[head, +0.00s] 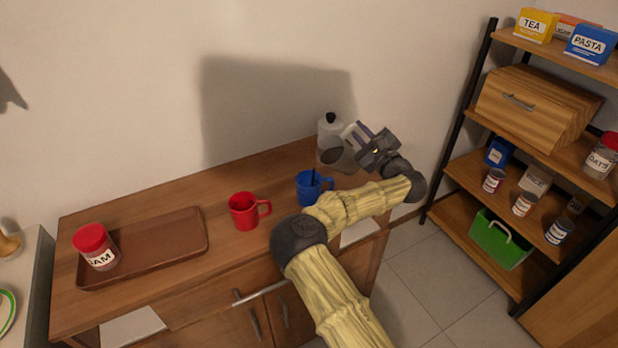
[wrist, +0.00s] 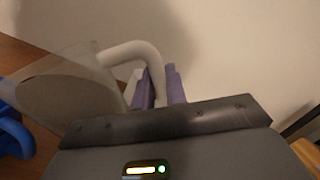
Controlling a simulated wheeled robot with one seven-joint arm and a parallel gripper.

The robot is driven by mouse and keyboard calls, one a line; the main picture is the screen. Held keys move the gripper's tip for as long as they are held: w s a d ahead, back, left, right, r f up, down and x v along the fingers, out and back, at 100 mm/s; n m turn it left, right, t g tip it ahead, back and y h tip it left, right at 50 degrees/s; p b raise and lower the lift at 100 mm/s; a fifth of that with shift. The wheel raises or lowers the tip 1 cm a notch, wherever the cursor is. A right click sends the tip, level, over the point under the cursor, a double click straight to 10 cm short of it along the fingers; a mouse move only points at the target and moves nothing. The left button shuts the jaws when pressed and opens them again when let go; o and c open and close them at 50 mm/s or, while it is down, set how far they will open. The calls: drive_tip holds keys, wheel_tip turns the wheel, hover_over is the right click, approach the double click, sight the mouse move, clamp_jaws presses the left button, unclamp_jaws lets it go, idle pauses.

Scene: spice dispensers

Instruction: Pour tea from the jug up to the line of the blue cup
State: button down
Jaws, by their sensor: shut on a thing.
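The jug (head: 342,160) is see-through, with dark tea in it and a pale handle. My gripper (head: 362,137) is shut on the jug's handle, and the wrist view shows the purple fingers (wrist: 160,86) around it. The jug (wrist: 70,88) is tilted to the left, its mouth above the blue cup (head: 308,190). A thin dark stream runs from the jug down into the blue cup, which stands upright on the counter. Part of the blue cup shows at the left edge of the wrist view (wrist: 12,130). The tea level and the line in the cup cannot be made out.
A red cup (head: 243,212) stands left of the blue cup on the wooden counter (head: 190,190). A pale container with a black knob (head: 328,124) stands behind the jug. A brown tray (head: 165,239) with a red-lidded jam jar (head: 96,248) lies left. A shelf rack (head: 468,175) stands right.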

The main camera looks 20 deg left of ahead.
drive_tip(key=shift+s+a+r+n+p, duration=0.25)
drive_tip(key=shift+s+r+n+p, duration=0.05)
drive_tip(key=shift+r+n, duration=0.35)
idle(0.7)
drive_tip(key=shift+s+d+r, duration=0.1)
drive_tip(key=shift+d+r, duration=0.05)
drive_tip(key=shift+s+a, duration=0.1)
drive_tip(key=shift+a, duration=0.15)
drive_tip(key=shift+r, duration=0.15)
drive_tip(key=shift+n, duration=0.25)
